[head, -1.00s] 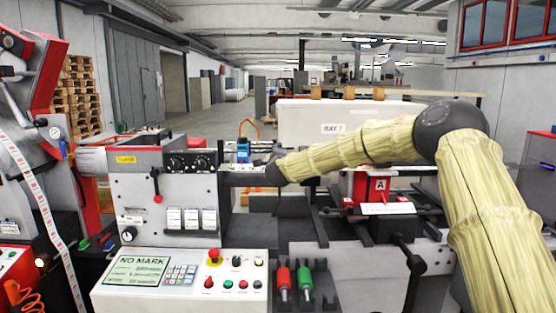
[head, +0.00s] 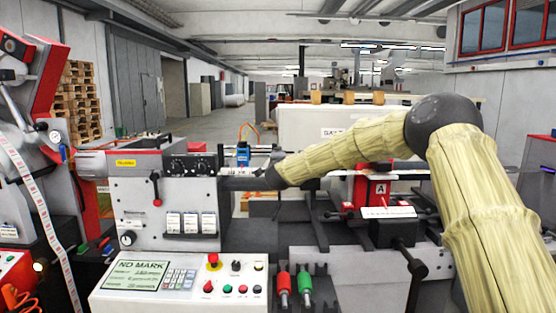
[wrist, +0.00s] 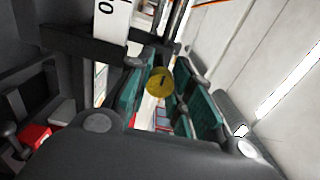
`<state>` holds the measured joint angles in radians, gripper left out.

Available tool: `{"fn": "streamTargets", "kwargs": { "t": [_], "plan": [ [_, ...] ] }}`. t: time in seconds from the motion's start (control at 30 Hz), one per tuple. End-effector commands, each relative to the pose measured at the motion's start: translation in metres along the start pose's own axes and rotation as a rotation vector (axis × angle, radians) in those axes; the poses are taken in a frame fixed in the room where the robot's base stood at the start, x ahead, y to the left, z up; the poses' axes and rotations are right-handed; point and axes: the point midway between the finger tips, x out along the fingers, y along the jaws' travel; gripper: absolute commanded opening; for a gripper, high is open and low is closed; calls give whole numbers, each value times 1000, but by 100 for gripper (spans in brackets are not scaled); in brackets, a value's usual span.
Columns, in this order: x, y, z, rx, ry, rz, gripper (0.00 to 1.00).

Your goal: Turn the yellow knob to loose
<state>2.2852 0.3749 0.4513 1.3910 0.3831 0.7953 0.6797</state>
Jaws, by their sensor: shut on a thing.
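The yellow knob (wrist: 160,81) shows in the wrist view as a small round disc with a dark mark on its face. My gripper (wrist: 160,98) has green-padded fingers on both sides of the knob and is shut on it. In the head view my arm, in a pale yellow cover, reaches left to the machine. There my gripper (head: 268,175) is small and dark beside the right end of the grey machine housing, and the knob is hidden. I cannot tell which way the knob is set.
The control panel (head: 180,285) with a NO MARK screen is at the front. A red and a green-handled tool (head: 304,282) stand right of it. A red block marked A (head: 374,188) sits under my forearm. A dark crank handle (head: 412,265) sticks out at front right.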

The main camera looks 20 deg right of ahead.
Motion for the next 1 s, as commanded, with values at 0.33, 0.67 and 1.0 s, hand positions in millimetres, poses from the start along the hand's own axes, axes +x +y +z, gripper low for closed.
{"fn": "streamTargets", "kwargs": {
  "t": [0.33,0.67,1.0],
  "plan": [
    [0,1,-1,0,1,1,45],
    [-5,2,0,0,-1,2,45],
    [-45,0,-1,1,0,1,45]
  ]
}}
